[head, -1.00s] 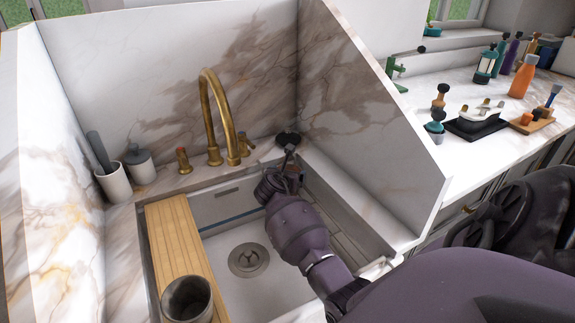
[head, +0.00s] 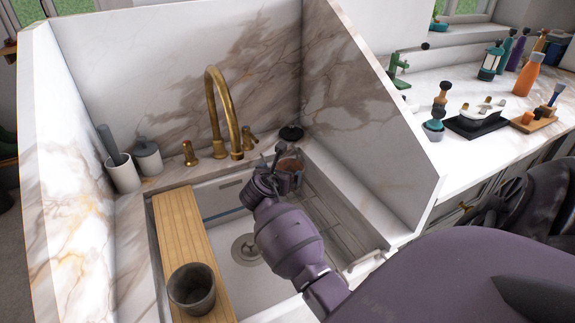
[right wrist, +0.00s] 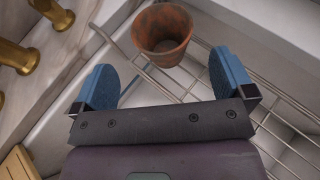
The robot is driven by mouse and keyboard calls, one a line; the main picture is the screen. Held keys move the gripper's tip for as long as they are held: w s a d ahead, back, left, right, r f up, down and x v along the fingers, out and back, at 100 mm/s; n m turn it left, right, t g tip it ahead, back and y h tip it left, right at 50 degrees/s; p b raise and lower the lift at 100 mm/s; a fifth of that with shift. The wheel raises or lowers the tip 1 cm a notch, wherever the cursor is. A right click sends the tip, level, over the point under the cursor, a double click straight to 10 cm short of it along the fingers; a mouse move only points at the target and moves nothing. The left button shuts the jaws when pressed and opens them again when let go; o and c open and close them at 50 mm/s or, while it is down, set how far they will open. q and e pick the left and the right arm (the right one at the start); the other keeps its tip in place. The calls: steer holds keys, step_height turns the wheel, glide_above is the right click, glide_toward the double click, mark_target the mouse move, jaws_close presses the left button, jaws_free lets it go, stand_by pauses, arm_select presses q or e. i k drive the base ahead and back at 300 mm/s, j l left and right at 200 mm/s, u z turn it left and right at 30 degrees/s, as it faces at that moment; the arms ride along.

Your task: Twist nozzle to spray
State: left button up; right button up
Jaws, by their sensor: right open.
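My right gripper (head: 279,172) is over the far right part of the sink, jaws open and empty. In the right wrist view its two blue fingertips (right wrist: 165,78) are spread apart. A terracotta pot (right wrist: 162,30) stands just beyond the gap between them; the fingers do not appear to hold it. In the head view the pot (head: 291,163) shows partly behind the gripper. No spray nozzle can be clearly made out. The gold faucet (head: 216,100) stands behind the sink, and its gold fittings (right wrist: 38,55) show at left in the right wrist view. My left gripper is not in view.
A wire rack (right wrist: 185,90) lies below the gripper. A wooden board (head: 180,225) with a dark cup (head: 191,290) spans the sink's left side. A marble side wall (head: 370,130) rises right of the sink. Bottles and brushes crowd the right counter.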

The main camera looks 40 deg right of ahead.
mark_target(235, 157)
steer(key=k+j, duration=0.8)
steer(key=j, duration=0.1)
